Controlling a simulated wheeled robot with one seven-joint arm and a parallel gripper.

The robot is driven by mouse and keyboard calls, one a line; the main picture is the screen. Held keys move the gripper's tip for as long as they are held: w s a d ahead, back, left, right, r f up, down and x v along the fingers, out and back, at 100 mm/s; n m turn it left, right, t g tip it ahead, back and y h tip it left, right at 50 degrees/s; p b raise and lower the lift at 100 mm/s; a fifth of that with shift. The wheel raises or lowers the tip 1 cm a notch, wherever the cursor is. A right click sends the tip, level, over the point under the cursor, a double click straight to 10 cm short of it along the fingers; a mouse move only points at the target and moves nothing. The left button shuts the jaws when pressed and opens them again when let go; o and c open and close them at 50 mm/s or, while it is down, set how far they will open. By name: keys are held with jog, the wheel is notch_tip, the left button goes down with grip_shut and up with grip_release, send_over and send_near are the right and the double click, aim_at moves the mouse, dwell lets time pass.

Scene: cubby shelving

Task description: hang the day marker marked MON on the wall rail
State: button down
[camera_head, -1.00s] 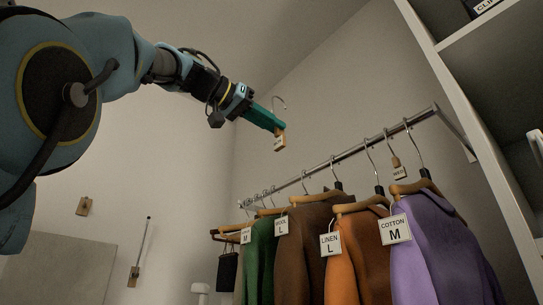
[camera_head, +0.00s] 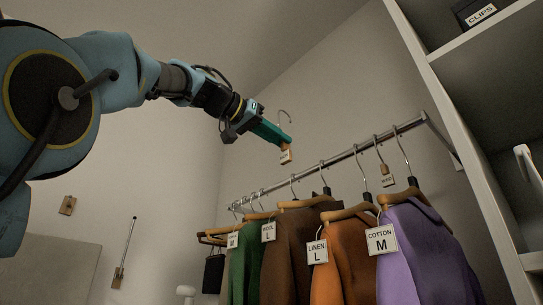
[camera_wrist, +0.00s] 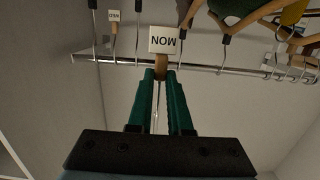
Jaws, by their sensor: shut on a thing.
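The MON day marker is a small wooden piece with a wire hook above and a white tag (camera_wrist: 163,40) below; the tag reads MON, upside down in the wrist view. In the head view the marker (camera_head: 286,156) hangs from the tip of my gripper (camera_head: 287,141). My gripper's green fingers (camera_wrist: 160,75) are shut on its wooden part. The metal wall rail (camera_head: 340,157) runs along the wall with several hangers on it. The marker is above the rail in the head view and appears apart from it.
Another day marker (camera_head: 383,170) hangs on the rail between hangers; its tag also shows in the wrist view (camera_wrist: 114,16). Purple (camera_head: 420,240), orange and brown garments hang below. A shelf unit (camera_head: 440,110) stands at the right. Open wall lies above the rail.

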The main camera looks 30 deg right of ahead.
jog(key=p+x, duration=1.1)
jog(key=x, duration=1.3)
jog(key=shift+d, duration=0.25)
dwell(1.0)
jog(key=shift+s+f, duration=0.1)
jog(key=shift+f, duration=0.05)
jog(key=c, duration=0.8)
grip_release()
jog(key=shift+o, duration=0.2)
jog(key=b+v, duration=0.4)
jog(key=v, duration=0.6)
jog(key=shift+a+b, duration=0.4)
